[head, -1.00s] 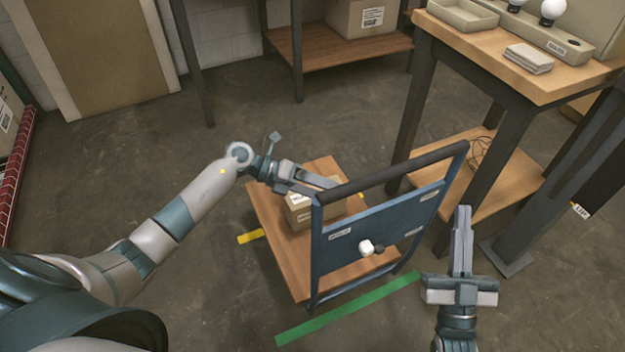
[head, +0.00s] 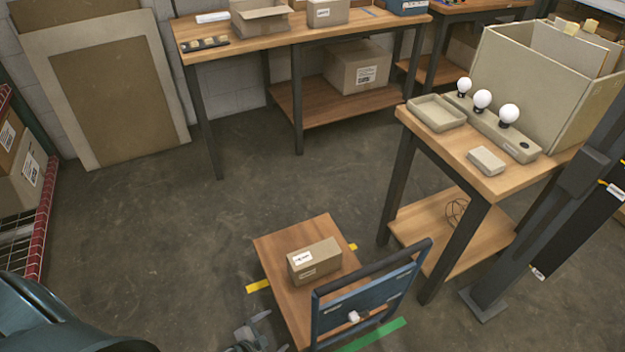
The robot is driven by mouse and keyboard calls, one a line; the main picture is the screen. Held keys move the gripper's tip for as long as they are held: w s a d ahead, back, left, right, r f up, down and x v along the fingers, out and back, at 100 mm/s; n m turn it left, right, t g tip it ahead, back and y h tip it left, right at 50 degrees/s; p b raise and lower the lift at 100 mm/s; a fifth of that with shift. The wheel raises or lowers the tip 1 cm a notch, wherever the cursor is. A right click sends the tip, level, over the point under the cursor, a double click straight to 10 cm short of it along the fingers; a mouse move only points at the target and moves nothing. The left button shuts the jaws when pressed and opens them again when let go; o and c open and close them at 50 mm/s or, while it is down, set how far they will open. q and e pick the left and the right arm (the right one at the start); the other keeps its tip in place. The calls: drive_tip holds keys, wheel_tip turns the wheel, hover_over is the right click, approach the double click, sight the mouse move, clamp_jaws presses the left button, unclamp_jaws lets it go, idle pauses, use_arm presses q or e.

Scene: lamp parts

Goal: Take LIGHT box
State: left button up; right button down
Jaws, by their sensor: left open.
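A small brown cardboard box (head: 325,258) with white labels lies on the wooden deck of a cart (head: 285,240). The label text is too small to read, so I cannot tell whether it says LIGHT. My left gripper (head: 270,332) is at the bottom edge of the view, beside the cart's near left side, partly cut off. It is open and empty, apart from the box. My right gripper is out of view.
The cart's blue handle frame (head: 368,298) rises on the deck's near right side. A workbench (head: 500,183) with bulbs (head: 482,100) stands right. A back table (head: 285,38) holds boxes. A larger carton (head: 357,68) sits on its lower shelf. Floor left of the cart is clear.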

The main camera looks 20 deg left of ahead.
use_arm(q)
drive_tip(key=s+d+f+n+g+p, duration=0.1)
drive_tip(key=s+n+g+p, duration=0.2)
drive_tip(key=s, duration=1.4)
drive_tip(key=s+d+f+n+g+y+p, duration=0.1)
drive_tip(key=s+d+n+g+p, duration=0.1)
drive_tip(key=s, duration=1.4)
drive_tip(key=n+g+p, duration=0.1)
drive_tip(key=g+p, duration=0.1)
drive_tip(key=g, duration=0.1)
drive_tip(key=shift+s+d+f+y+p, duration=0.3)
drive_tip(key=shift+s, duration=0.1)
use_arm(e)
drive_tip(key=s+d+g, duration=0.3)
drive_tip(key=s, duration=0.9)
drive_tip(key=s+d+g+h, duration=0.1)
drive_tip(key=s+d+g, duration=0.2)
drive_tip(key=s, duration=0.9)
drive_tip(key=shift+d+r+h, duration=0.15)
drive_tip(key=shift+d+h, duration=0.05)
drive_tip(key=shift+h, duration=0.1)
